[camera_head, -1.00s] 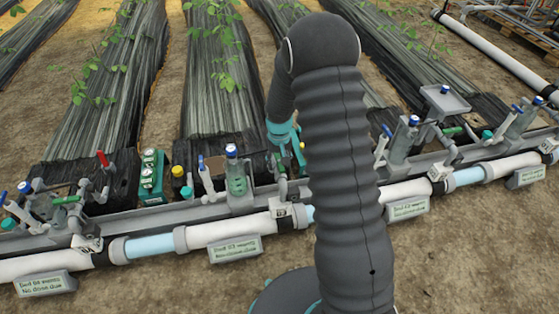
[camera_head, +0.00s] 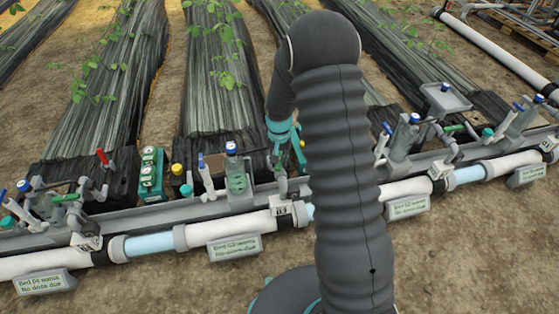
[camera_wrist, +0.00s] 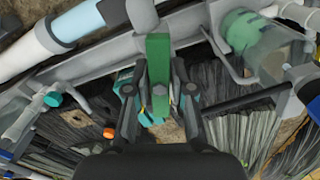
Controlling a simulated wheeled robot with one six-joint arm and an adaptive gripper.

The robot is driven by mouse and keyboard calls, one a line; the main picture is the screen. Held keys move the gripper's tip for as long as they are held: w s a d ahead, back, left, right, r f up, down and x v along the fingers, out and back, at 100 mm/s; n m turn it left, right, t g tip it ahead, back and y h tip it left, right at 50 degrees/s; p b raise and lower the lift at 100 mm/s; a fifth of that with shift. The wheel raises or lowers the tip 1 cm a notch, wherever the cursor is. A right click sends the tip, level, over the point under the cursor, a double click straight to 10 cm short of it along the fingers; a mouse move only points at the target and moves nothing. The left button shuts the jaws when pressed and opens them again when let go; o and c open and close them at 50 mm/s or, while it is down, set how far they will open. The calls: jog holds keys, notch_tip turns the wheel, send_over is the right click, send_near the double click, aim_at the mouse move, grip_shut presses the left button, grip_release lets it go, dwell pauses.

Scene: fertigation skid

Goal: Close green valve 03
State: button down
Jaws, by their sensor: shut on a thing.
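My gripper (camera_wrist: 160,95) is shut on the green valve handle (camera_wrist: 158,60) in the wrist view, with one finger on each side of it. In the head view my gripper (camera_head: 285,143) is at the bed 03 station, left of my arm, which partly hides it. The handle is mostly hidden there. The grey fitting below stands on the grey rail near a white tag (camera_head: 281,210), whose number is too small to read surely. The green handle points along the gripper in the wrist view.
Left of the gripper stand a clear dosing cup with green inside (camera_head: 236,175), a blue-tipped lever (camera_head: 205,175) and a green box (camera_head: 151,175). A red-handled valve (camera_head: 102,158) is further left.

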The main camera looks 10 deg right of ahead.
jog(key=m, duration=0.7)
jog(key=shift+m, duration=0.3)
jog(key=m, duration=0.4)
jog(key=shift+b, duration=0.4)
jog(key=m, duration=0.4)
jog(key=c, duration=0.9)
grip_release()
jog(key=shift+c, duration=0.2)
jog(key=shift+r+p, duration=2.95)
jog(key=shift+r, duration=2.05)
